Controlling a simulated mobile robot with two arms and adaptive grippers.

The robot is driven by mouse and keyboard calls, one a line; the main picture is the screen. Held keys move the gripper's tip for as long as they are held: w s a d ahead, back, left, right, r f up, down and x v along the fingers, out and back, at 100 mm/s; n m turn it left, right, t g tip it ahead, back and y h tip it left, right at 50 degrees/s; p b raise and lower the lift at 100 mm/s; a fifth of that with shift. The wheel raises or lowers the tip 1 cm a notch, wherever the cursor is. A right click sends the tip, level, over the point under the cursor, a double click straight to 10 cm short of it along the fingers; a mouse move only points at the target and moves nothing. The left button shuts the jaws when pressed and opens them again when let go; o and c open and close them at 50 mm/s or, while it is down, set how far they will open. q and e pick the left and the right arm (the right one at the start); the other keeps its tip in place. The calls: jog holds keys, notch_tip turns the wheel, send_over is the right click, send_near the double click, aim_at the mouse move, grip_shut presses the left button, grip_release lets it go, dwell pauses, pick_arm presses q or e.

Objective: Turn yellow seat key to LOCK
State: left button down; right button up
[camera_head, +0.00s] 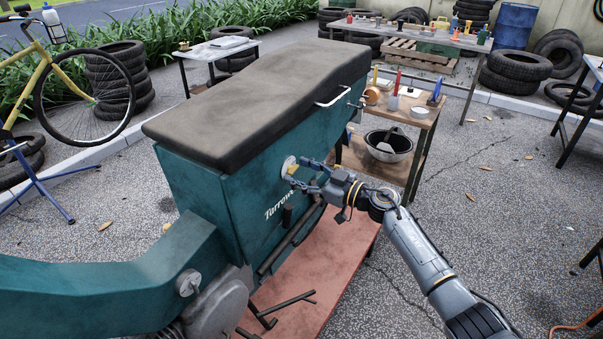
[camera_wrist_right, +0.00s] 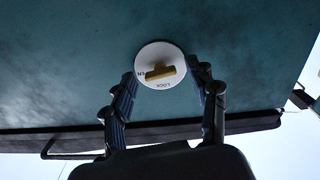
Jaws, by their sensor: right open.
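The yellow seat key (camera_wrist_right: 160,73) sits on a round white dial (camera_wrist_right: 160,52) on the side of the teal cart body (camera_head: 205,190). In the right wrist view its bar lies roughly level, slightly tilted. In the head view the key (camera_head: 293,169) is small, at the fingertips. My right gripper (camera_wrist_right: 163,82) is open, its fingers on either side of the dial. I cannot tell whether they touch the key. My left gripper is not in view.
A black padded seat (camera_head: 260,95) tops the body, with a metal handle (camera_head: 333,97) at its side. Open pavement lies to the right.

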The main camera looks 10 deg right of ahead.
jog(key=c, duration=1.1)
jog(key=shift+c, duration=0.2)
